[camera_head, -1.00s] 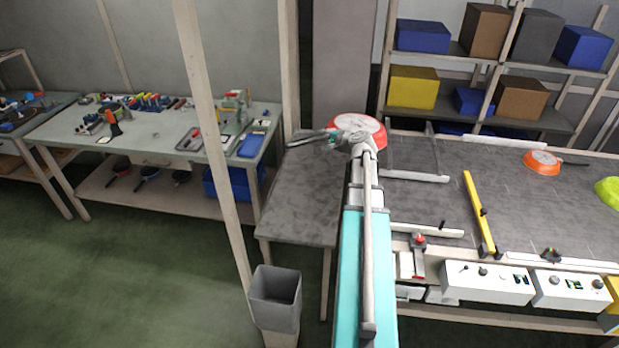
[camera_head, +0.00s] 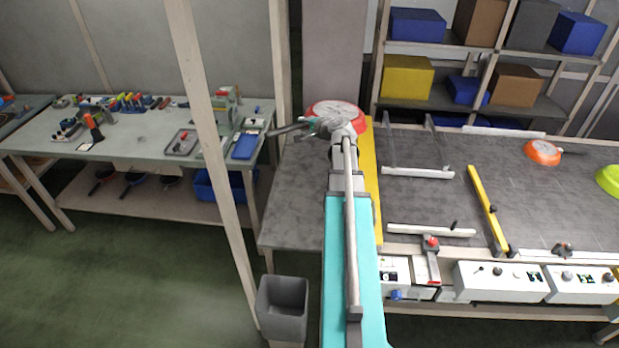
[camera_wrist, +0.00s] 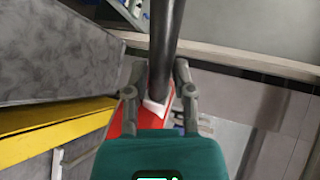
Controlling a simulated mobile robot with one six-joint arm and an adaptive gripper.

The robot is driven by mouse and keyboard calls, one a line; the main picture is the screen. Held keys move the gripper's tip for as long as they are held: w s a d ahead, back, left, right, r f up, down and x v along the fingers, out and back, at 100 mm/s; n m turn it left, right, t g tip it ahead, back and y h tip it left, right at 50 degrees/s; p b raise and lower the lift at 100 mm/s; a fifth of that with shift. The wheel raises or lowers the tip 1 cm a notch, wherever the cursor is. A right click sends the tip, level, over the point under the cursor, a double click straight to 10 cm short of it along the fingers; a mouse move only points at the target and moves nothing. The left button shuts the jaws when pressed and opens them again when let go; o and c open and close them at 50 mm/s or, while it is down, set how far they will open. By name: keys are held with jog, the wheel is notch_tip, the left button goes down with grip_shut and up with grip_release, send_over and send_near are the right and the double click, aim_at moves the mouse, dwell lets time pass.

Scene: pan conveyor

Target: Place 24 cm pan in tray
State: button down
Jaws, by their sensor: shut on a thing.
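A red pan (camera_head: 338,112) with a pale inside hangs at the end of my outstretched arm, above the far end of the grey side table beside the conveyor. Its dark handle (camera_head: 288,129) points left in the head view. My gripper (camera_head: 322,126) is shut on the handle. In the wrist view, the two fingers of my gripper (camera_wrist: 165,88) close around the dark handle (camera_wrist: 168,35) where it meets the red pan (camera_wrist: 124,121). Most of the pan is hidden there behind the gripper body. I cannot make out its size. I cannot single out the tray.
A smaller orange pan (camera_head: 542,152) and a lime-green one (camera_head: 608,180) lie on the conveyor (camera_head: 430,205) at right. A yellow bar (camera_head: 487,208) crosses the belt. A workbench (camera_head: 130,145) with tools stands at left behind a post. The side table (camera_head: 297,205) has bare room.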

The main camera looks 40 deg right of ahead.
jog(key=shift+w, duration=0.1)
dwell(0.3)
jog(key=a+f+b, duration=0.4)
jog(key=f+b, duration=1.1)
jog(key=a+f+b, duration=0.3)
jog(key=f+b, duration=1.2)
jog(key=shift+w+a+n+h+b, duration=0.25)
jog(key=shift+a+n+h+b, duration=0.05)
jog(key=shift+a+b, duration=0.1)
jog(key=shift+w+f, duration=0.1)
jog(key=b, duration=0.9)
send_over(286, 204)
notch_tip(286, 204, down, 9)
jog(key=shift+w, duration=0.15)
